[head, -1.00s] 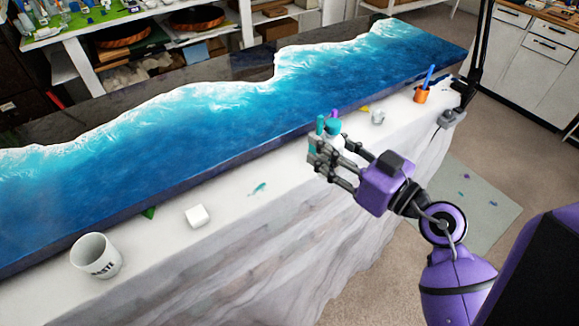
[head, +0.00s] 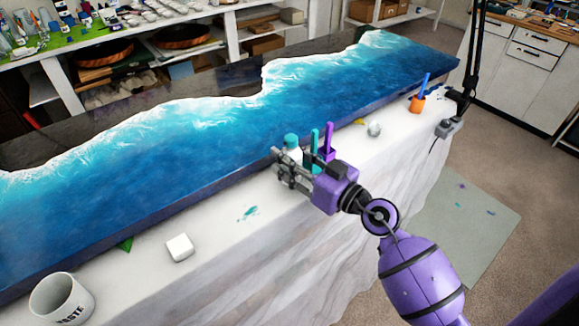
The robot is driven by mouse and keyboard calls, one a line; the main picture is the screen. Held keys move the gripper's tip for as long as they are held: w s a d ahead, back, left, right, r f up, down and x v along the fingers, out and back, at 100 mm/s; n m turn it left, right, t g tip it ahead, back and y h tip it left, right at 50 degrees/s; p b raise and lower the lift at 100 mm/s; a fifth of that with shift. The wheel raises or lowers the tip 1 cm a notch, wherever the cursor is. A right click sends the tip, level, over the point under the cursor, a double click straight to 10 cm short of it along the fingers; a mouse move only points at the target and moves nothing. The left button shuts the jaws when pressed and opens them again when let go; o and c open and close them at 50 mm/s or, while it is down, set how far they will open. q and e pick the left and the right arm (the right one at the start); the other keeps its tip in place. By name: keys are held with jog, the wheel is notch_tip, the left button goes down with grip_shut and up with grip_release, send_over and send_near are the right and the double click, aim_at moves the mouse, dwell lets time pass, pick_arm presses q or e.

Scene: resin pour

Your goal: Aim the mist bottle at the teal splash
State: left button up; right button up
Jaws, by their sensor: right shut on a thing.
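The mist bottle (head: 292,144) is white with a teal cap and stands roughly upright in my right gripper (head: 283,166). The gripper is shut on it, and its fingers hide the bottle's lower part. The teal splash (head: 248,213) is a small flat mark on the white-covered table (head: 216,226), left of and nearer the front than the gripper. Bottle and splash are apart. I cannot tell which way the nozzle points. My left gripper is out of view.
A long blue resin slab (head: 190,160) runs behind the gripper. A white block (head: 180,247) and a white cup (head: 62,298) are at left.

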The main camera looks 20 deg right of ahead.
notch_tip(320, 180, down, 3)
jog(key=shift+b, duration=0.4)
jog(key=shift+s, duration=0.1)
jog(key=shift+r, duration=0.3)
jog(key=o, duration=1.1)
jog(key=shift+f, duration=0.15)
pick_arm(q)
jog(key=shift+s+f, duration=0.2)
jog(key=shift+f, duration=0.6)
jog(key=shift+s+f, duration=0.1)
